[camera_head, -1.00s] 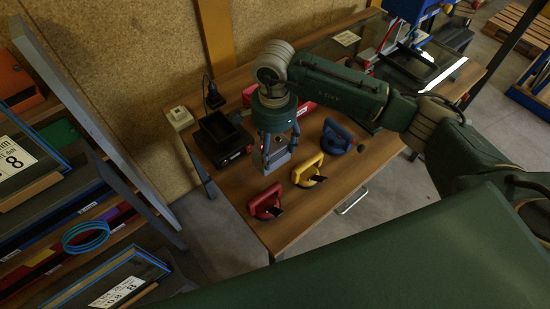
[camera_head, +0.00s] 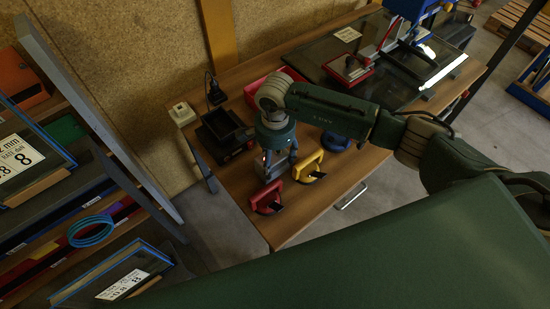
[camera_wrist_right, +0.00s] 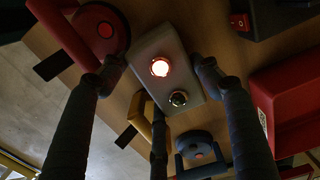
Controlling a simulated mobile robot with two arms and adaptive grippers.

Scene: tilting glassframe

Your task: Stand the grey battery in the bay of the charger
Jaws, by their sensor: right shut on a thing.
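The grey battery (camera_head: 266,169) is between the fingers of my right gripper (camera_head: 275,163) above the wooden table. In the right wrist view the battery (camera_wrist_right: 166,66) shows a glowing red light and a round metal knob on its top. The right gripper (camera_wrist_right: 165,75) is shut on its sides. The black charger (camera_head: 222,128) stands to the left and behind the gripper, with its bay open upward. Part of a dark box with a red switch, likely the charger (camera_wrist_right: 270,20), shows at the top of the wrist view. My left gripper is not in view.
A red suction lifter (camera_head: 267,198) and a yellow one (camera_head: 308,167) stand near the table's front edge. A blue lifter (camera_head: 335,141) is partly behind my arm. A red bin (camera_head: 262,88) stands behind the gripper. A glass panel (camera_head: 345,48) lies at the back right.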

